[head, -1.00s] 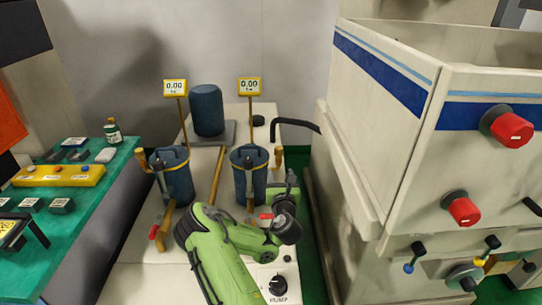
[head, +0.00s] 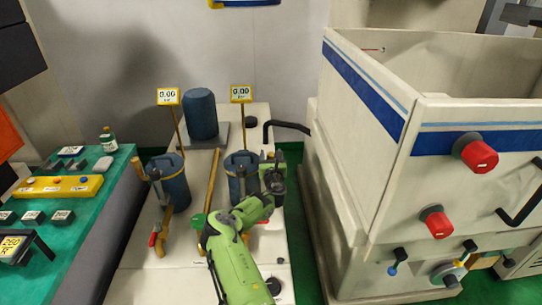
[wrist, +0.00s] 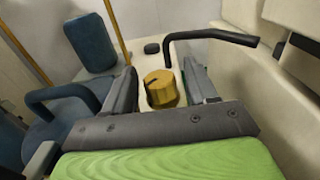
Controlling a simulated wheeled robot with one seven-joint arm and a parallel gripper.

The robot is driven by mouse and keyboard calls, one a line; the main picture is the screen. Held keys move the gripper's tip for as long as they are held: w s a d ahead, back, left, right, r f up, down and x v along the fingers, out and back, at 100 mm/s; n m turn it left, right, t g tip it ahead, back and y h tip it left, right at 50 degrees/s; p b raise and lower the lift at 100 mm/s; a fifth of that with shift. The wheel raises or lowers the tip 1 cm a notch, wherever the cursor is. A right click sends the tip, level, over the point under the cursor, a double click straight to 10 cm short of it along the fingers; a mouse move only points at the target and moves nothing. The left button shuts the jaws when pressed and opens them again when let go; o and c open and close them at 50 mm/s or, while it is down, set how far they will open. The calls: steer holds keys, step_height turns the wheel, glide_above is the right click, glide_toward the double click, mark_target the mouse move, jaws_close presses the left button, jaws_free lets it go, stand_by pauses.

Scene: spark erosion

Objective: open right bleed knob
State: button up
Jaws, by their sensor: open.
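A brass-yellow knob (wrist: 161,88) with a dark slot or mark on its top stands between the two fingers of my gripper in the wrist view. My gripper (wrist: 160,82) is open, with one grey finger on each side of the knob. I cannot tell whether either finger touches it. In the head view my gripper (head: 274,172) is at the right side of the right blue filter canister (head: 238,172), and it mostly hides the knob there. The canister's lid and curved handle (wrist: 60,95) show at the left of the wrist view.
The left blue canister (head: 172,186) has a red valve handle (head: 153,240) beside it. Yellow displays read 0.00. A blue cylinder (head: 200,113) stands behind.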

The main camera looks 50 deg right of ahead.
steer(key=shift+w+d, duration=0.1)
steer(key=c, duration=0.9)
